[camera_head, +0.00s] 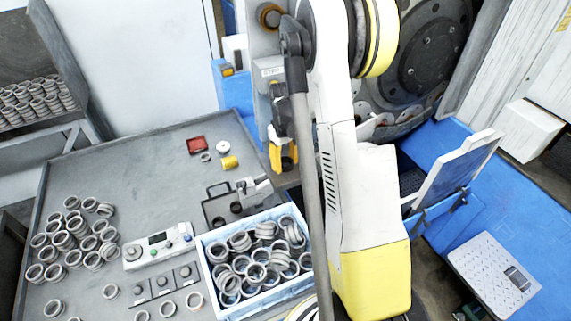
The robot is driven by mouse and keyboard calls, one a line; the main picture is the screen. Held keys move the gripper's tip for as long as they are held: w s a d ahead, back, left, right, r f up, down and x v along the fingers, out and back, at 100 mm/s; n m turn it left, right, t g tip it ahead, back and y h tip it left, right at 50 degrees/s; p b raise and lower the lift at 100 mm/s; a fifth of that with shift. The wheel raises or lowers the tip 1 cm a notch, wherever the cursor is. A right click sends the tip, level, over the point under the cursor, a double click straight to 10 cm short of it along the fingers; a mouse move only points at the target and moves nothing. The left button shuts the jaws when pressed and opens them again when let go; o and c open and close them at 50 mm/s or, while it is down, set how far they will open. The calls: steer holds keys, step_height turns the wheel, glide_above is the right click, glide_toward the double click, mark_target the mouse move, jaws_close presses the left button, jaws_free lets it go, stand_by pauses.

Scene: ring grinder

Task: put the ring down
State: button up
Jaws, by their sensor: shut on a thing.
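Several grey metal rings (72,240) lie in a loose group on the left of the grey table. More rings fill a pale blue crate (211,290) near the table's front right. A few single rings lie apart, one of them (110,291) near the front edge. My white and yellow arm rises through the middle of the view and covers the area behind it. I cannot make out my gripper or any ring in it.
A control box (158,246) and a switch panel (165,284) stand left of the crate. A black and grey fixture (238,198) stands behind it. A large grinder wheel (432,50) is at the back right. The table's middle left has free room.

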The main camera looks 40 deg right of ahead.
steer(key=shift+r, duration=0.1)
steer(key=o, duration=1.3)
step_height(320, 180, up, 12)
steer(key=p, duration=0.2)
steer(key=s+a+r+t, duration=0.3)
steer(key=s+a+r, duration=0.2)
steer(key=a+r, duration=0.7)
steer(key=s+a+t, duration=0.4)
steer(key=s+a, duration=0.6)
steer(key=a, duration=0.3)
steer(key=shift+s+f, duration=0.25)
steer(key=shift+f, duration=0.1)
